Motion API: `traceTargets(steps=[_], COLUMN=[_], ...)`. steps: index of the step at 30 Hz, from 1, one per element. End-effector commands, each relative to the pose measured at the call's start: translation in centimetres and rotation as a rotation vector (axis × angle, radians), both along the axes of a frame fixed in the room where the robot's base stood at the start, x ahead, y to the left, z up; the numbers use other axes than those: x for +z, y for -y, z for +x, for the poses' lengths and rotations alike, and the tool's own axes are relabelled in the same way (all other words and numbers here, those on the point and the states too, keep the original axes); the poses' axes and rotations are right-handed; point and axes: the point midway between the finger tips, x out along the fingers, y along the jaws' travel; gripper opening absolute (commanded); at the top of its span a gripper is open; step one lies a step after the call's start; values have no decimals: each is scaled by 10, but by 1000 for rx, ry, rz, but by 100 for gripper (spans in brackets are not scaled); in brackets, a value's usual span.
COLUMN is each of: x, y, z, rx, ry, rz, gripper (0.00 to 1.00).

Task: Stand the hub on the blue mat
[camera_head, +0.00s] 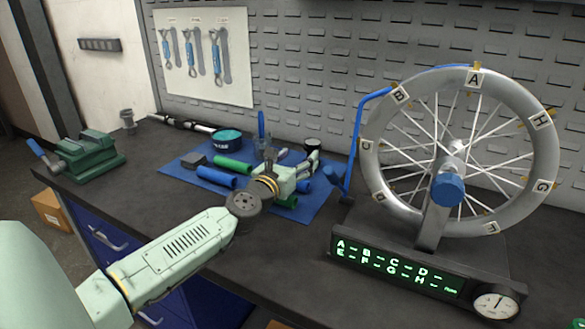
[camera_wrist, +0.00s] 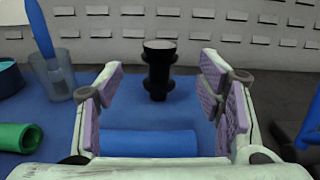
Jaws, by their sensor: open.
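The hub (camera_wrist: 158,72) looks like a black spool with flanges and a pale top. It stands upright on the blue mat (camera_wrist: 185,112), near the mat's far edge in the wrist view. In the head view the hub (camera_head: 312,145) shows just beyond my gripper (camera_head: 311,170). My gripper is open and empty, with purple-padded fingers; in the wrist view the hub appears between the fingers (camera_wrist: 162,92), apart from both pads and seemingly beyond the tips. The blue mat (camera_head: 318,208) lies on the dark bench.
A blue cylinder (camera_wrist: 150,143) lies between my fingers and the hub. A clear cup (camera_wrist: 62,84) with a blue handle and a green grip (camera_wrist: 18,137) are left. The wheel stand (camera_head: 440,215) is right, the pegboard (camera_head: 300,60) behind, a green vise (camera_head: 90,155) far left.

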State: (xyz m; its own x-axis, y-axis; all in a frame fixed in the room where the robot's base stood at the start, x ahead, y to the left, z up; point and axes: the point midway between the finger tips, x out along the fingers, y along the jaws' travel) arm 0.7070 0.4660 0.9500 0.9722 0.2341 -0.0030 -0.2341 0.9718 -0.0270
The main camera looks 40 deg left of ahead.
Motion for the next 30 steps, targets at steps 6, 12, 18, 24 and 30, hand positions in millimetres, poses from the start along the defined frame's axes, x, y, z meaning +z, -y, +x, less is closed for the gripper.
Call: traceTargets(steps=[6,12,18,24,30], x=[-1,0,1,0,0], y=[6,7,7,7,6], z=[-24,-27,-27,-27,-27], rx=[0,-1,-1,-1,0], ry=[0,0,0,0,0], rz=[-1,-1,-1,-1,-1], gripper=[61,61,61,61,61])
